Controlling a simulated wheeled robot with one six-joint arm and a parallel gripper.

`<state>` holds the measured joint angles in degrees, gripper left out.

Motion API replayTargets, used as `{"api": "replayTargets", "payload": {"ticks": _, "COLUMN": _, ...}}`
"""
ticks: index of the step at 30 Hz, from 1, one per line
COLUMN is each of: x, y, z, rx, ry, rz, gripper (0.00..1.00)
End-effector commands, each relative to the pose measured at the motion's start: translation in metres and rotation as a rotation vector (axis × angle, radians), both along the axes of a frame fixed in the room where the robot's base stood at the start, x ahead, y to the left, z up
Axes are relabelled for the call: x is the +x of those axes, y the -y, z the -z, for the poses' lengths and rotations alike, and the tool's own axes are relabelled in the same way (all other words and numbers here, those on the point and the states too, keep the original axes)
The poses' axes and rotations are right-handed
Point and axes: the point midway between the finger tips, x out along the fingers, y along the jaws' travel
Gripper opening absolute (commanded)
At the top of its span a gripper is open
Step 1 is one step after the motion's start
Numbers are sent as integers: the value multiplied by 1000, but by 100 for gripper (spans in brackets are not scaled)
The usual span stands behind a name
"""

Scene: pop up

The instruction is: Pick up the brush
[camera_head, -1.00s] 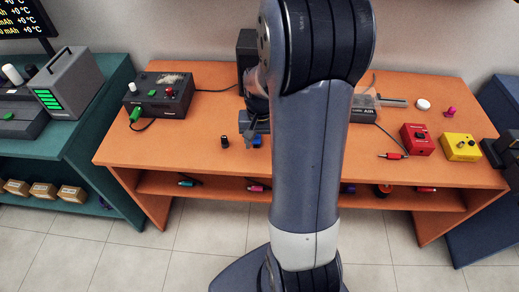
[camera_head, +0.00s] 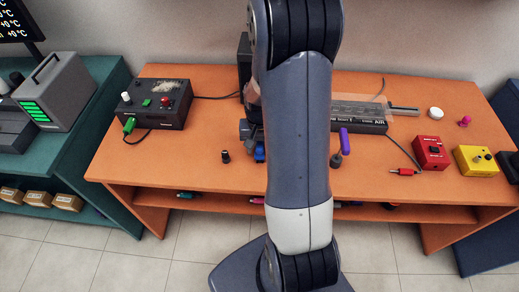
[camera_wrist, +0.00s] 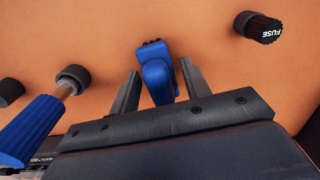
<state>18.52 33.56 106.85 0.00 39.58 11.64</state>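A small blue object with a dark end, seemingly the brush (camera_wrist: 155,82), lies on the orange tabletop in the wrist view. It also shows as a blue spot in the head view (camera_head: 259,154), partly hidden by my arm. My gripper (camera_wrist: 161,68) is open, with one finger on each side of the blue object. Gaps show between it and both fingers. In the head view my gripper (camera_head: 249,131) is low over the table, mostly hidden behind my arm.
A black fuse (camera_wrist: 258,28) lies to the right in the wrist view. A blue-handled tool (camera_wrist: 28,128) lies to the left. In the head view, a black control box (camera_head: 155,102) stands left; a black air unit (camera_head: 358,120), red box (camera_head: 430,152) and yellow box (camera_head: 474,160) stand right.

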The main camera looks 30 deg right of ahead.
Motion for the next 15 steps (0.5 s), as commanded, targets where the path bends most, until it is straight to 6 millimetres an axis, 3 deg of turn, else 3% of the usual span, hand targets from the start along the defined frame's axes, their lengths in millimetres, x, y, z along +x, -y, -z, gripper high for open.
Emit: {"api": "replayTargets", "payload": {"ticks": 15, "x": 0, "y": 0, "z": 0, "rx": 0, "ry": 0, "rz": 0, "gripper": 6}}
